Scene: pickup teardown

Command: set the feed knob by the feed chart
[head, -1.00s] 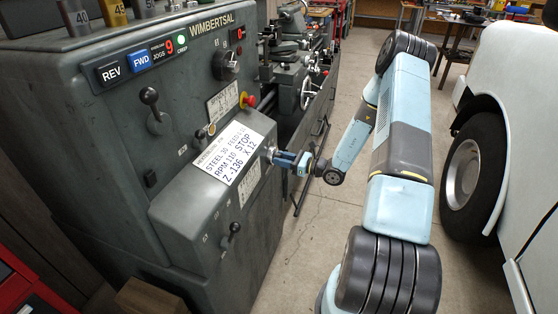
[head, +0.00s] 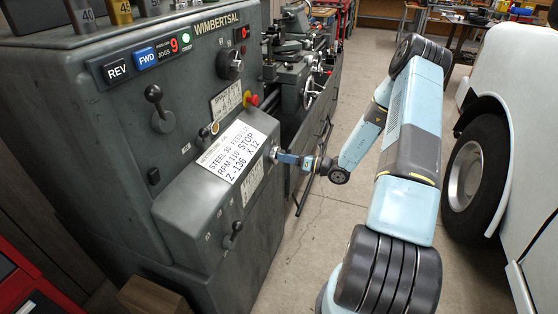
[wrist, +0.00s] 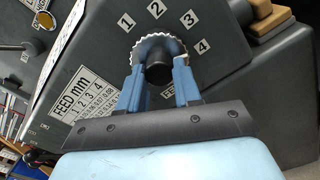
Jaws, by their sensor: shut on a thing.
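The feed knob (wrist: 160,47), a silver knurled dial with a dark round centre, is on the lathe's front housing in the wrist view. Plates numbered 1 to 4 (wrist: 156,10) arc around its upper and right side. My gripper (wrist: 158,68) is shut on the knob, with a blue finger on each side. No pointer mark on the knob can be made out. The feed chart (wrist: 82,99), headed "FEED mm" with columns 1 to 4, is left of the knob; its small values are hard to read. In the head view my gripper (head: 284,157) reaches the housing's right end.
A white note (head: 236,150) on the housing reads "STEEL .30 FEED", "RPM 110 STOP", "Z-136 X12", partly unclear. A lever (head: 233,234) sits below it and a red button (head: 252,100) above. A white vehicle (head: 515,130) stands right; floor between is clear.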

